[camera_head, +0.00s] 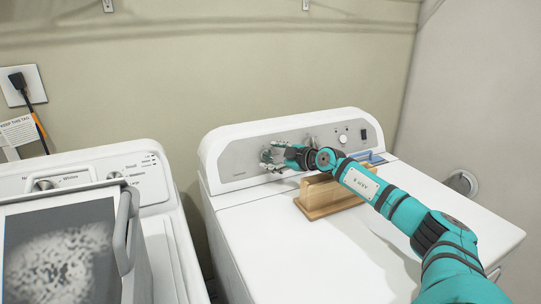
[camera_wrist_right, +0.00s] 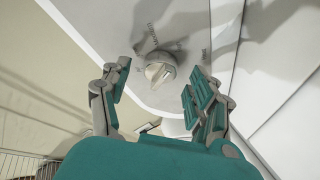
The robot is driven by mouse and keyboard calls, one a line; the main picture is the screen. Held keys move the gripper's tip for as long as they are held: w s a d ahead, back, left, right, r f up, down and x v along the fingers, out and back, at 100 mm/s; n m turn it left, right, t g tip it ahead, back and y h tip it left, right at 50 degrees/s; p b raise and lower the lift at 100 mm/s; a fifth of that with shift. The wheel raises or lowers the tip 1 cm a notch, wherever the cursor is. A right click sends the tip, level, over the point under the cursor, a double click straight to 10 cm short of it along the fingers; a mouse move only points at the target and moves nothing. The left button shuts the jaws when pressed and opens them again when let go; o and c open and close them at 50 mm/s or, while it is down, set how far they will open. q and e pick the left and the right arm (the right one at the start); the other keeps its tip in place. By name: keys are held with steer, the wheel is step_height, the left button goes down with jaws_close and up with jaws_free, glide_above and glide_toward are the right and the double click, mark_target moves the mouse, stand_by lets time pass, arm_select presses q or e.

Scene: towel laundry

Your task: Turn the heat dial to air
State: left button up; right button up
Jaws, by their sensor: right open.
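The dryer's grey control panel (camera_head: 240,158) stands along the back of the white dryer. A round dial (camera_wrist_right: 160,69) with a raised grip and printed marks around it sits on a panel in the right wrist view. My right gripper (camera_wrist_right: 155,88) is open, with one finger on each side of that dial; contact is not clear. In the head view my right gripper (camera_head: 272,157) is at the left part of the control panel and covers the dial there. My left gripper is not in view.
A wooden holder (camera_head: 325,203) stands on the dryer top (camera_head: 350,255) below my right arm, with a blue item (camera_head: 375,158) behind it. A washer (camera_head: 165,215) with its lid raised is at left. More knobs (camera_head: 343,138) are on the panel's right.

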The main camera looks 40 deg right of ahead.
steer(key=shift+w+a+f, duration=0.1)
steer(key=shift+w+f, duration=0.1)
steer(key=shift+w, duration=0.45)
